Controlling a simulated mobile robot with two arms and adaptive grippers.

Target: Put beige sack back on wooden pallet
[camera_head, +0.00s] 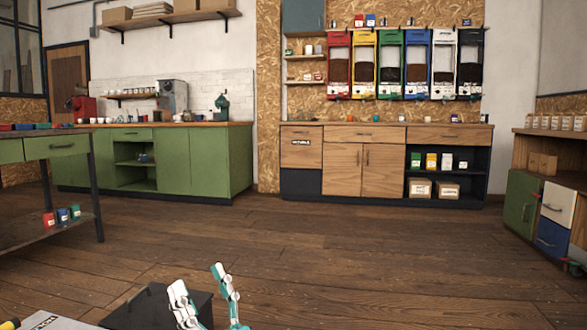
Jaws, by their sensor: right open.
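No beige sack and no wooden pallet can be made out in this view. My right gripper (205,290) shows at the bottom, left of centre, with its two white and teal fingers pointing up and apart. It is open with nothing between the fingers. Wooden floor lies beyond it. My left gripper is not in view.
A green-fronted counter (185,160) stands at the back left and a wooden cabinet (362,168) at the back centre. A dark-legged table (98,190) is at the left, a shelf unit with drawers (556,215) at the right. The wooden floor (350,250) between is clear.

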